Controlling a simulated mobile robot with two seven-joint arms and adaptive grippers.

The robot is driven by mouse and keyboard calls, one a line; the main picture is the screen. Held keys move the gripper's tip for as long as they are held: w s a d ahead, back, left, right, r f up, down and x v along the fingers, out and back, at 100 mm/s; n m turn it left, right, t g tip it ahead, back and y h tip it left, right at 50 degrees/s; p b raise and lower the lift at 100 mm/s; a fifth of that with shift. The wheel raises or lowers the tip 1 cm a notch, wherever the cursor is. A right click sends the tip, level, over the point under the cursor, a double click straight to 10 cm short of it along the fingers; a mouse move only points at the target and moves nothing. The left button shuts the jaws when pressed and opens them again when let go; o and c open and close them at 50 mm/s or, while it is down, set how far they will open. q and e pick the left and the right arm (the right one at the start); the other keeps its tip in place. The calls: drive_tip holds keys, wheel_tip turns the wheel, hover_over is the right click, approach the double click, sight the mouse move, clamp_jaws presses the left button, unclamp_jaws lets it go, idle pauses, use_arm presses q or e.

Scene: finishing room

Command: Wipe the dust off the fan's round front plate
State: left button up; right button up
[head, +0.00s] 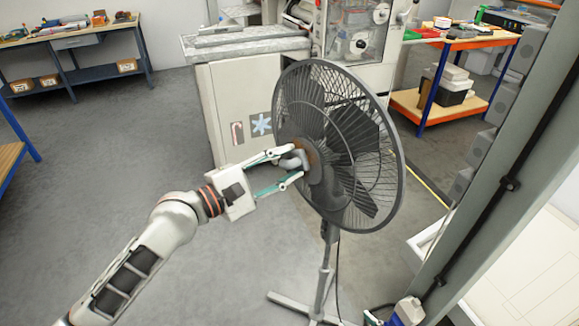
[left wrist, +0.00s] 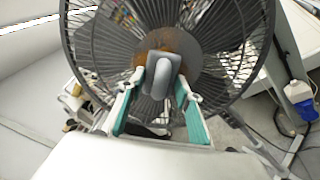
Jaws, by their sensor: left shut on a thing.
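The black pedestal fan (head: 385,150) stands in the middle of the head view, its round grille turned towards my left arm. Its round front plate (head: 315,172) is grey with brown dust on it. In the left wrist view the plate (left wrist: 208,68) shows brown dust above and beside the held pad; part of it is hidden behind the pad. My left gripper (head: 287,168) is shut on a grey rounded wiping pad (left wrist: 164,70). The pad is right at the plate and appears to touch it. My right gripper is not in view.
A light machine cabinet (head: 230,95) stands behind the fan. A grey post (head: 500,170) and a white surface (head: 530,270) are at the right. The floor (head: 120,180) at the left is clear.

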sight(304, 163)
use_arm(q)
drive_tip(key=shift+s+d+r, duration=0.45)
drive_tip(key=shift+s+d, duration=0.1)
drive_tip(key=shift+s, duration=0.2)
drive_tip(key=shift+s+d+r, duration=0.4)
drive_tip(key=shift+s+d, duration=0.15)
drive_tip(key=shift+s, duration=0.2)
idle(0.7)
drive_tip(key=shift+s, duration=0.1)
drive_tip(key=shift+s+d, duration=1)
drive_tip(key=shift+s, duration=0.25)
drive_tip(key=shift+s+a, duration=0.1)
drive_tip(key=shift+s+a+f, duration=0.1)
drive_tip(key=shift+s+a, duration=0.05)
drive_tip(key=shift+a, duration=0.1)
drive_tip(key=shift+v, duration=2.55)
drive_tip(key=shift+a, duration=0.1)
